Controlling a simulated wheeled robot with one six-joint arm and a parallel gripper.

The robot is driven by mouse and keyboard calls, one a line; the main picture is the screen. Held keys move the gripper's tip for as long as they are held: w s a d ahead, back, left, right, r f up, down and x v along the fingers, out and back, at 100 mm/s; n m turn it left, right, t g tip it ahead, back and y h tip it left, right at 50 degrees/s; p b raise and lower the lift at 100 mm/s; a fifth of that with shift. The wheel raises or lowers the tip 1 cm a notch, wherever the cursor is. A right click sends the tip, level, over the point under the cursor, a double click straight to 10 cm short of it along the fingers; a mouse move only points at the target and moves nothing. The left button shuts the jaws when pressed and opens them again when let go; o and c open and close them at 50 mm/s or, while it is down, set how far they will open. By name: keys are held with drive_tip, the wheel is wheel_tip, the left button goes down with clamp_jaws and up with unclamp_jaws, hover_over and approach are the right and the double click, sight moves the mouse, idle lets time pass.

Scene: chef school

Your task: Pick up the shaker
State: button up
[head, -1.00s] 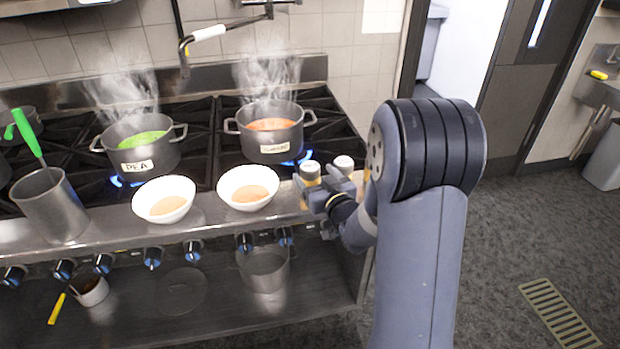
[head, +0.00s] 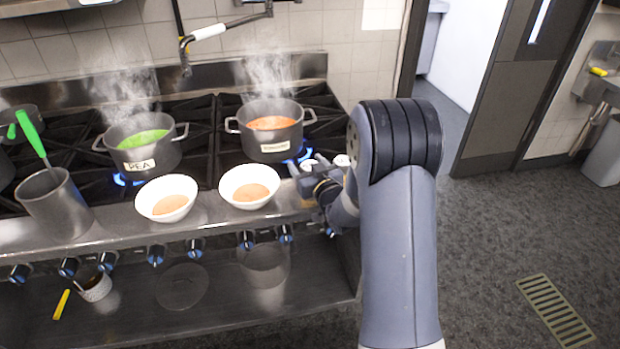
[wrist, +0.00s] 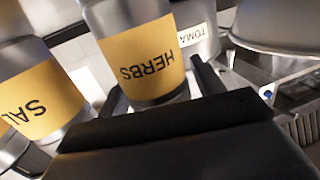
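In the head view my gripper (head: 307,164) is at the right end of the stove's front ledge and hides most of the shakers. A pale shaker top (head: 341,160) shows beside it.
Two white soup bowls (head: 168,199) (head: 249,186) stand on the ledge left of my gripper. Behind them steam a pea pot (head: 141,160) and a tomato pot (head: 270,146) over flames. A metal utensil holder (head: 57,206) stands far left. Open floor lies right of the stove.

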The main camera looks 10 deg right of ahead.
drive_tip(key=c, duration=0.9)
wheel_tip(320, 180, up, 15)
drive_tip(key=p, duration=0.2)
drive_tip(key=shift+p, duration=0.3)
